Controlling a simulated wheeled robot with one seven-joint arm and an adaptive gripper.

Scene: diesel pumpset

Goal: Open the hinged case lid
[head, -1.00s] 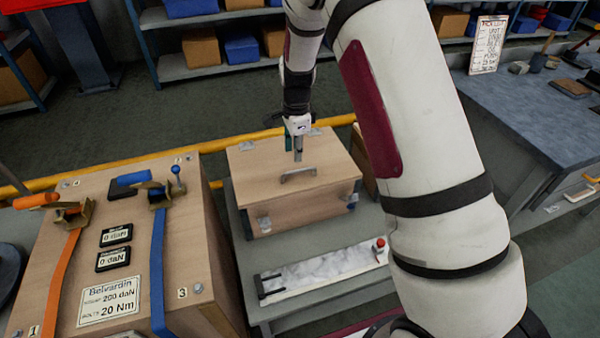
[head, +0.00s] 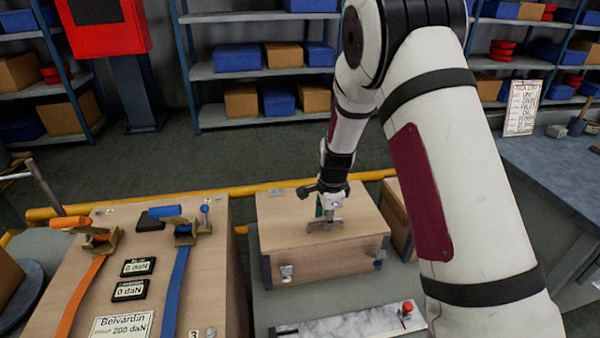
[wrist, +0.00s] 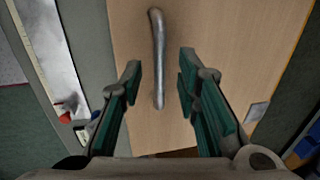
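The wooden case (head: 340,256) stands on a grey bench with its lid (head: 283,208) shut. A metal bar handle (head: 322,224) is fixed to the lid, and metal latches (head: 286,272) show on the front. My gripper (head: 328,212) points down at the lid, at the handle. In the wrist view the handle (wrist: 158,60) runs up the lid (wrist: 225,45), and my open gripper (wrist: 158,72) has one green-padded finger on each side of it. The fingers look apart from the handle. How high they are above the lid is hard to tell.
A wooden crate (head: 212,285) with orange and blue straps stands left of the case. A white marbled panel with a red knob (head: 407,307) lies in front. A yellow rail (head: 250,190) runs behind. Another wooden box (head: 397,205) stands close on the right.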

